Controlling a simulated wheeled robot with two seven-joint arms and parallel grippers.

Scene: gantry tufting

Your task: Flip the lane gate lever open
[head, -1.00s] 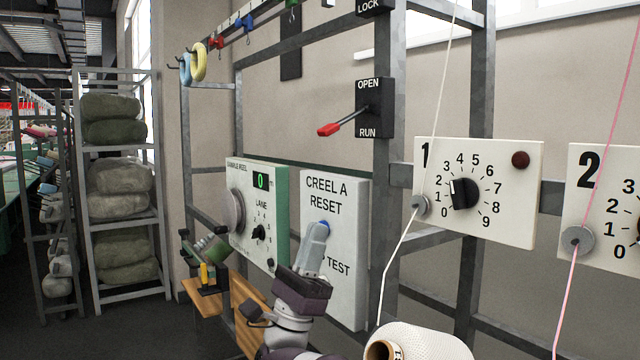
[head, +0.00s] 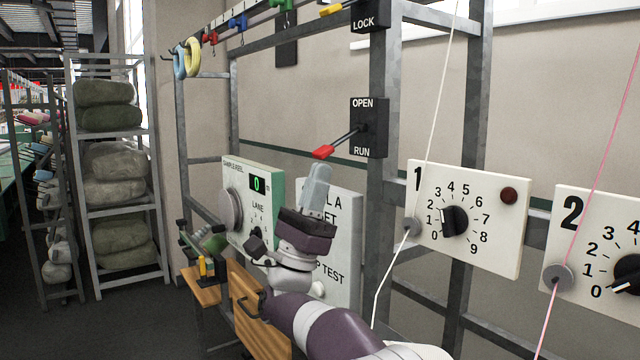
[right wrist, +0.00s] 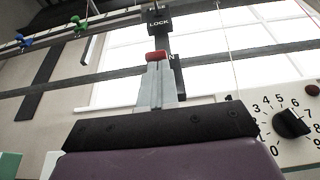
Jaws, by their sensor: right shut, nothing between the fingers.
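The lever's red tip (head: 323,152) is at the end of a dark shaft that sticks out from a black plate (head: 369,115) marked OPEN above and RUN below. The shaft slopes down and left, with its tip near the height of RUN. My right gripper (head: 318,170) is shut and empty, fingers pointing up just under the red tip. In the right wrist view the red tip (right wrist: 157,56) shows right at the fingertips (right wrist: 158,68); I cannot tell whether they touch. My left gripper is not in view.
A LOCK plate (head: 369,17) with a yellow-tipped lever is above on the same grey post. A numbered dial panel (head: 500,240) and a white yarn (head: 431,140) are to the right.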

